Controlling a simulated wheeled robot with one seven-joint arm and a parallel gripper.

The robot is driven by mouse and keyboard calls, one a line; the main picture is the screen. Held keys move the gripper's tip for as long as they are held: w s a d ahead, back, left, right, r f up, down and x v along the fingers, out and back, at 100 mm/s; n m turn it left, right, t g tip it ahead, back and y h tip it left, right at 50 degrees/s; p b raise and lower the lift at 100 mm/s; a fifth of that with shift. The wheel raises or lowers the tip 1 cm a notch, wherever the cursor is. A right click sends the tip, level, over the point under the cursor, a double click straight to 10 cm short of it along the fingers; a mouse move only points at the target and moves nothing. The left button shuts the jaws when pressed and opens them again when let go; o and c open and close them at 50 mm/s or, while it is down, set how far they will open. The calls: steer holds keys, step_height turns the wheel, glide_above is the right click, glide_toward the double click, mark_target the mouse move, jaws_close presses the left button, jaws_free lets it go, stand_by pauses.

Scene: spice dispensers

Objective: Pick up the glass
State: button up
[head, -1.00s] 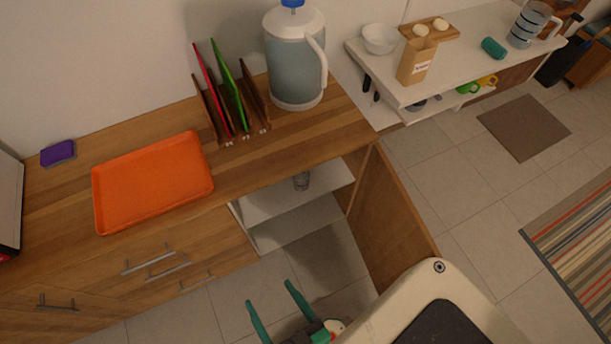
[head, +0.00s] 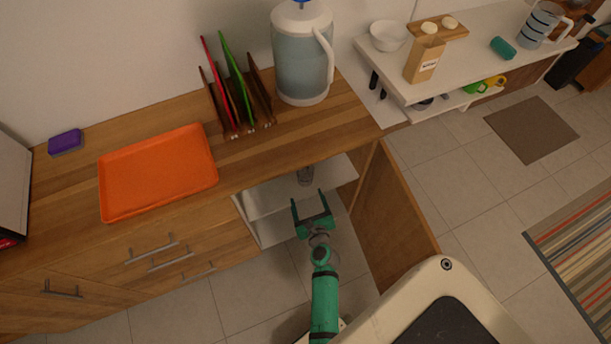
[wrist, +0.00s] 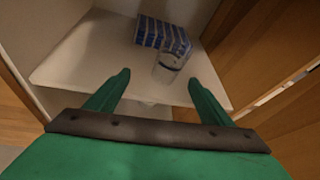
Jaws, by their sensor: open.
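The glass (head: 306,176) is a small clear tumbler on the upper white shelf inside the open cabinet under the wooden counter. In the wrist view the glass (wrist: 171,62) appears upright on the shelf, just in front of a blue and white box. My green gripper (head: 309,199) is open and empty in front of the cabinet opening, pointing at the shelf. In the wrist view its two fingers (wrist: 160,82) are spread, with the glass ahead of them, slightly right of centre, touching neither finger.
The blue-white box (wrist: 152,31) stands behind the glass. The open cabinet door (head: 390,200) is on the right. The white shelf (head: 270,199) is otherwise mostly bare. Above, the counter holds an orange tray (head: 158,172), a plate rack (head: 240,112) and a large jug (head: 301,60).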

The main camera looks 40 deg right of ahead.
mark_target(304, 170)
steer(key=w+d+m, duration=0.1)
steer(key=w+d, duration=0.1)
steer(key=w+d+f+m, duration=0.1)
steer(key=w+d, duration=0.1)
steer(key=w, duration=0.1)
steer(key=shift+w+d+m, duration=0.25)
steer(key=shift+d+m, duration=0.05)
steer(key=shift+d, duration=0.05)
steer(key=shift+w+d+f, duration=0.15)
steer(key=shift+w+f, duration=0.15)
steer(key=shift+w, duration=0.25)
steer(key=shift+d+x, duration=0.2)
steer(key=shift+x, duration=1.75)
steer(key=shift+w+d+f, duration=0.15)
steer(key=shift+w+f, duration=0.15)
steer(key=shift+w, duration=0.15)
steer(key=c, duration=1.3)
